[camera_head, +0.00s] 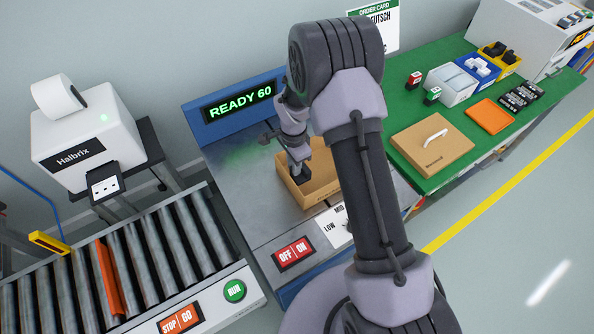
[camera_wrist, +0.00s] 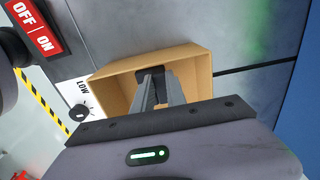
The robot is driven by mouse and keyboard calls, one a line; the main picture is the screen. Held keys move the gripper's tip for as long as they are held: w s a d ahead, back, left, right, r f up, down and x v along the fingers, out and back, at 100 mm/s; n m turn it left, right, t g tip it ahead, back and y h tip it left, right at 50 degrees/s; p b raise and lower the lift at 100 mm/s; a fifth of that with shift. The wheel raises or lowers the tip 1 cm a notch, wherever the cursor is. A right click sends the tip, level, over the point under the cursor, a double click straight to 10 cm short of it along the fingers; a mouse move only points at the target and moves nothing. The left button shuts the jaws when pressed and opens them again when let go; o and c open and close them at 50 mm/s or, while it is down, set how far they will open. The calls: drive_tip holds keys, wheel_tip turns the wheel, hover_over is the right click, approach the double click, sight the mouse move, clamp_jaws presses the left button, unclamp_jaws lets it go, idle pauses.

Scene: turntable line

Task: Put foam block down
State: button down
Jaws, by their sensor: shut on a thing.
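My gripper (camera_head: 300,178) points down into an open cardboard box (camera_head: 322,186) on the grey metal bench below the READY 60 display. In the wrist view, my gripper (camera_wrist: 158,90) reaches into the box (camera_wrist: 112,92), and its fingers are close together. A dark block (camera_wrist: 152,72), likely the foam block, shows at the fingertips, inside the box walls. My gripper is shut on it. The fingers and box walls hide most of the block, and I cannot tell whether it touches the box floor.
The READY 60 display (camera_head: 238,102) stands behind the bench. A red OFF/ON switch (camera_head: 293,254) and a LOW dial label (camera_head: 333,226) are at its front. A roller conveyor (camera_head: 150,255) is at left. A green table (camera_head: 440,120) with bins and a brown box (camera_head: 432,143) is at right.

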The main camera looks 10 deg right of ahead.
wheel_tip(320, 180, down, 3)
drive_tip(key=shift+r+b, duration=0.1)
drive_tip(key=shift+b, duration=0.2)
drive_tip(key=shift+r, duration=0.1)
drive_tip(key=shift+f+b, duration=0.6)
drive_tip(key=c, duration=1.3)
unclamp_jaws()
drive_tip(key=shift+c, duration=0.2)
drive_tip(key=shift+r, duration=0.1)
